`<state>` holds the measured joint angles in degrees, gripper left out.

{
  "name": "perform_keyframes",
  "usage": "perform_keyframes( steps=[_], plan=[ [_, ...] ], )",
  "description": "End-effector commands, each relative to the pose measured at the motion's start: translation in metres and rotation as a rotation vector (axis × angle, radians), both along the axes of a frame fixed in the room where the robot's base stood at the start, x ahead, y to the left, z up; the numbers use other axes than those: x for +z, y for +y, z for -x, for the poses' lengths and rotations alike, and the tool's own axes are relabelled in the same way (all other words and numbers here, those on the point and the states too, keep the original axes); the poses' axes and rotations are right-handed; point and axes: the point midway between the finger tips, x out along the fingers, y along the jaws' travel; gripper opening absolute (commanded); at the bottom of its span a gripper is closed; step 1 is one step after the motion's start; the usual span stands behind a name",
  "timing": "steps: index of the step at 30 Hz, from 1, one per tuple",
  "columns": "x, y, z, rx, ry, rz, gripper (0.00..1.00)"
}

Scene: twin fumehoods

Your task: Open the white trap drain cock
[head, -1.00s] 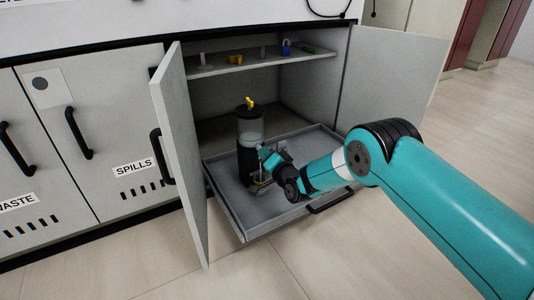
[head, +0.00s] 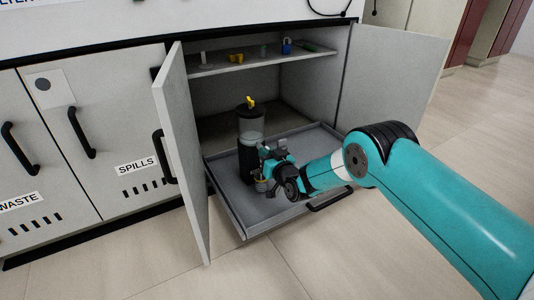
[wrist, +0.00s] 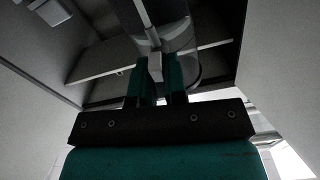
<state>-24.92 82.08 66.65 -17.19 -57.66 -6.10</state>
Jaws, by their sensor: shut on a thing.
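The trap is an upright black cylinder with a clear upper part (head: 250,125) and a yellow piece (head: 251,101) on top. It stands in the pulled-out grey tray (head: 225,203). My gripper (head: 264,155) is at the lower right side of the trap. In the wrist view my gripper's two fingers (wrist: 158,72) are shut on a pale, narrow piece, the white drain cock (wrist: 154,66), in front of the clear cylinder (wrist: 178,35). In the head view the gripper's tips and the cock are too small and hidden to tell apart.
A small vessel (head: 262,185) stands in the tray below my gripper. The open left door (head: 184,140) and right door (head: 388,88) flank the cabinet. A shelf (head: 262,63) with several small items is above. The tray's right side is clear.

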Motion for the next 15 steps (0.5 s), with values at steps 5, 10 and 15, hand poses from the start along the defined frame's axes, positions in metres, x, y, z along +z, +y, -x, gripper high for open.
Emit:
perform_keyframes(
  steps=[5, 10, 15],
  plan=[
    [-0.004, 0.002, 0.0028, 0.006, -0.016, 0.04, 0.0],
    [-0.0045, 0.0018, 0.0028, 0.005, -0.024, 0.055, 0.0],
    [-0.0047, 0.0016, 0.0027, 0.005, -0.026, 0.056, 0.0]
  ],
)
